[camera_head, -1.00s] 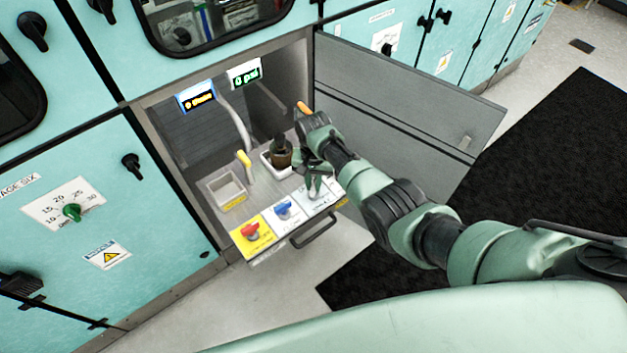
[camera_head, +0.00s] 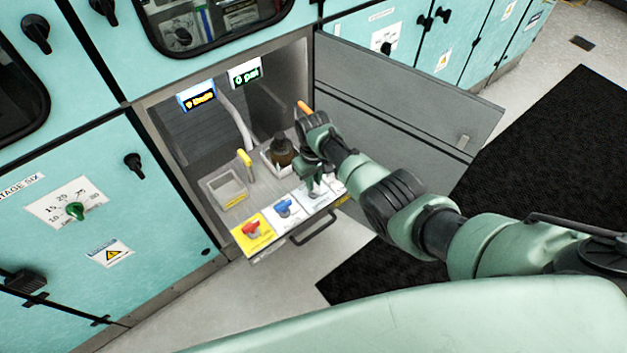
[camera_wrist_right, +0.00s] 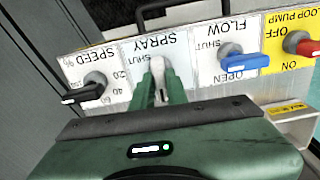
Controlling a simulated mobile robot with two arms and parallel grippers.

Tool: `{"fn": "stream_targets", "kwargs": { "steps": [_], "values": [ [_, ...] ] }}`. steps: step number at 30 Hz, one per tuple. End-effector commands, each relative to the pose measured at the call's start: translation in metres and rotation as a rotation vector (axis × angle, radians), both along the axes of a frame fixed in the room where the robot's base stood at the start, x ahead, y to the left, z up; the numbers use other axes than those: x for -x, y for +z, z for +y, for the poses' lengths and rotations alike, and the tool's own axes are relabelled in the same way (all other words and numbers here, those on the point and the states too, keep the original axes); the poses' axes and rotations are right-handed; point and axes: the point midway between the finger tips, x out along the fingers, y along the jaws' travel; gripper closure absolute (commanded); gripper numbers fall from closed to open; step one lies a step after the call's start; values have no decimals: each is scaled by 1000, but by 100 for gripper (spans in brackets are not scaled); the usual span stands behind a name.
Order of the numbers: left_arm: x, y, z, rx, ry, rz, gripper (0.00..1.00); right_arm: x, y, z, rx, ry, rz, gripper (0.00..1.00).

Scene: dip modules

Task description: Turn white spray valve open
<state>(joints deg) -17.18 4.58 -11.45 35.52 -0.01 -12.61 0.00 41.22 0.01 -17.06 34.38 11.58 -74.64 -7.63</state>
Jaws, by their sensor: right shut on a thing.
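The white spray valve (camera_wrist_right: 157,66) sits on the white SPRAY plate (camera_wrist_right: 137,49) in the right wrist view, between the SPEED dial and the FLOW valve. My right gripper (camera_wrist_right: 160,94) is shut on the white valve, with its two green fingers on either side of the handle. In the head view my right gripper (camera_head: 315,183) reaches down onto the panel at the front of the open bay and partly hides the valve. The word OPEN on the spray plate is hidden behind the fingers. My left gripper is not in view.
The blue FLOW valve (camera_wrist_right: 238,62) and red LOOP PUMP valve (camera_wrist_right: 302,44) lie on one side, the black SPEED dial (camera_wrist_right: 86,90) on the other. A dark bottle (camera_head: 281,150) stands behind my gripper. The open grey door (camera_head: 400,95) is at the right.

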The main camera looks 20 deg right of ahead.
Motion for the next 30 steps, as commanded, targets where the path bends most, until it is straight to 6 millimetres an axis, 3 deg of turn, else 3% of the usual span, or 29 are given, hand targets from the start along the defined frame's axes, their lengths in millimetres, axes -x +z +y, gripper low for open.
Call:
{"fn": "stream_targets", "kwargs": {
  "steps": [20, 21, 23, 30],
  "values": [
    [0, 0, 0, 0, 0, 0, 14, 0, 0, 0, 1, 61, 0, 100],
    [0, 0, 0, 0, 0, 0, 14, 0, 0, 0, 1, 61, -1, 77],
    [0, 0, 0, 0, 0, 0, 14, 0, 0, 0, 1, 61, -1, 64],
    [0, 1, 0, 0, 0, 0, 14, 0, 0, 0, 0, 59, 0, 64]
  ]
}}
